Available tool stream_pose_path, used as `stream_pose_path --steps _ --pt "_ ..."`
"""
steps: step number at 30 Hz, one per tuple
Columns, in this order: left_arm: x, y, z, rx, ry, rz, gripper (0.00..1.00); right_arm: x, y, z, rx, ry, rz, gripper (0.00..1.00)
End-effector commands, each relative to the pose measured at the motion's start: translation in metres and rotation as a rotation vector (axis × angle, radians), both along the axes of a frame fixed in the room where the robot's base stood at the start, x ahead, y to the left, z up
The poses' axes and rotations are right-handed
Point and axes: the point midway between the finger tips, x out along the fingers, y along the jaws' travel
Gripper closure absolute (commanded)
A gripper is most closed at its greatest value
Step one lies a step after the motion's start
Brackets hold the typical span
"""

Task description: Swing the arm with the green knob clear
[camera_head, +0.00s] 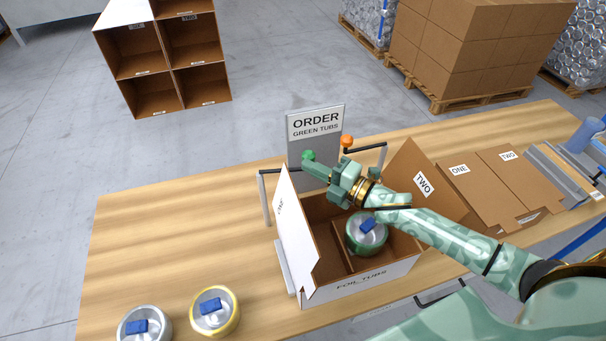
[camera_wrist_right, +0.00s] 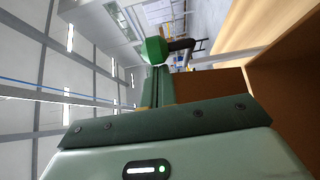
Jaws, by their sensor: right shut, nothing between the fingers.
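The green knob (camera_head: 308,155) sits at the end of a dark swing arm (camera_head: 274,171) on a post at the left of the box. In the right wrist view the green knob (camera_wrist_right: 154,50) is just beyond my fingertips, with its dark arm (camera_wrist_right: 184,45) running right. My right gripper (camera_head: 309,167) is shut and empty, its tips at the knob; I cannot tell whether they touch it. The open FOIL TUBS box (camera_head: 362,285) stands below, flaps ONE (camera_head: 293,232) and TWO (camera_head: 422,180) raised. A green tub (camera_head: 366,234) is in its right compartment. My left gripper is not in view.
A second swing arm with an orange knob (camera_head: 347,141) stands behind the box, near the ORDER GREEN TUBS sign (camera_head: 316,125). A yellow-rimmed tub (camera_head: 214,311) and a silver tub (camera_head: 145,325) stand front left. The table's left is clear.

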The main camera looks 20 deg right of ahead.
Motion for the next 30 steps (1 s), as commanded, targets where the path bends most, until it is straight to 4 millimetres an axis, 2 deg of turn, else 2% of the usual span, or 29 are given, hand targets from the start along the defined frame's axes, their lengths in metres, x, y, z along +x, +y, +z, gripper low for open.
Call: stream_pose_path --steps 4,12,30 --pt "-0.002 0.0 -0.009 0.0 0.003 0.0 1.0 0.009 -0.01 -0.002 -0.003 -0.001 0.077 1.0" --pt "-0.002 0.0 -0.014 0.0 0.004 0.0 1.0 0.02 -0.014 -0.001 0.001 0.0 0.071 1.0" --pt "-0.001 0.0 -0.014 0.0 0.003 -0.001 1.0 0.023 -0.017 0.0 0.0 -0.001 0.067 1.0"
